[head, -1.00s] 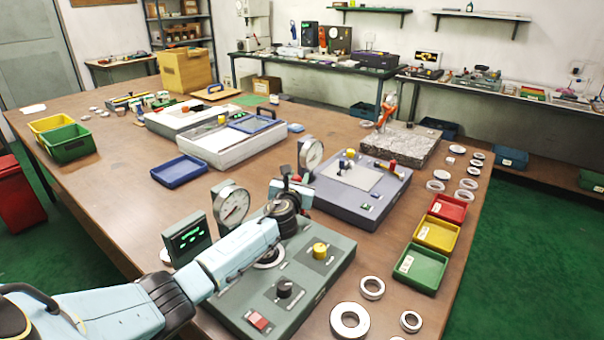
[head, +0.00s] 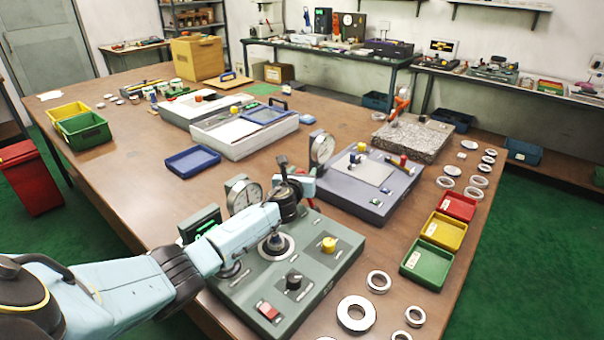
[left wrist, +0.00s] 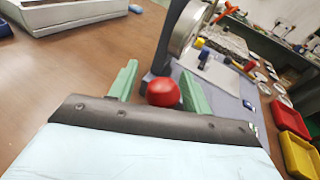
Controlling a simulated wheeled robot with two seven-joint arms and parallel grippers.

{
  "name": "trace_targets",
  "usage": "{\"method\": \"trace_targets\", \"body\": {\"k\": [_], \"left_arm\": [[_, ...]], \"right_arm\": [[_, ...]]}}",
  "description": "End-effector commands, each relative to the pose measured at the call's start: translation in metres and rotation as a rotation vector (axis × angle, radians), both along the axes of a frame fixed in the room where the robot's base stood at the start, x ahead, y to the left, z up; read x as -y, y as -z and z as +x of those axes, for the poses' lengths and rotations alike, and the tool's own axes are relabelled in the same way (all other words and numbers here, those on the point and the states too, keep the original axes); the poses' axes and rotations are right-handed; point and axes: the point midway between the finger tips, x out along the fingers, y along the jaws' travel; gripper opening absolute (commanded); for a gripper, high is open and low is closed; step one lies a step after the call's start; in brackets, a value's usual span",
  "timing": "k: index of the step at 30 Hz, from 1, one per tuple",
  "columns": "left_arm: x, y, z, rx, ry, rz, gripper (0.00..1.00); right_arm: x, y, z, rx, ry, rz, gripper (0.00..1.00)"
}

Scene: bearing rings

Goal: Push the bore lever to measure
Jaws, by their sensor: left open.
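The grey-green bore gauge box (head: 318,262) stands at the table's near edge, with a round dial (head: 242,193) and a dark readout with green digits (head: 199,224). A bright ring (head: 288,252) sits around the post on its top. My left gripper (head: 294,172) is above the back of this box. In the left wrist view my open gripper (left wrist: 160,88) has its green fingers on either side of a red ball knob (left wrist: 163,92), probably the lever's. I cannot tell whether they touch it. The lever's shaft is hidden. My right gripper is out of view.
A purple-grey gauge box (head: 352,195) with its own dial (head: 321,148) stands just behind. Red (head: 458,206), yellow (head: 443,231) and green (head: 424,265) trays line the right edge. Loose rings (head: 357,313) lie at the front right. A blue tray (head: 192,161) lies to the left.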

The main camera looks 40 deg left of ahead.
Motion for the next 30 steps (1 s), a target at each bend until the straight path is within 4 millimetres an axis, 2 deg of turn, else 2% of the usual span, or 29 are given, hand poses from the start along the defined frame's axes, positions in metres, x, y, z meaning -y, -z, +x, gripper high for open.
{"method": "trace_targets", "body": {"k": [8, 14, 24, 30], "left_arm": [[0.003, -0.003, -0.009, -0.001, 0.001, 0.003, 0.49], [0.013, -0.009, -0.037, -0.002, 0.003, 0.003, 0.49], [0.035, -0.018, -0.094, -0.002, 0.003, 0.002, 0.49], [0.043, -0.022, -0.117, -0.001, 0.001, 0.000, 0.49]], "right_arm": [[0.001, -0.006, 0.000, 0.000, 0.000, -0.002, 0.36], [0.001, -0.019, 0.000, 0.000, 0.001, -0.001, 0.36], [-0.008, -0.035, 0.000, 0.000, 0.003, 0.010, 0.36], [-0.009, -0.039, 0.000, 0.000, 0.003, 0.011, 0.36]]}}
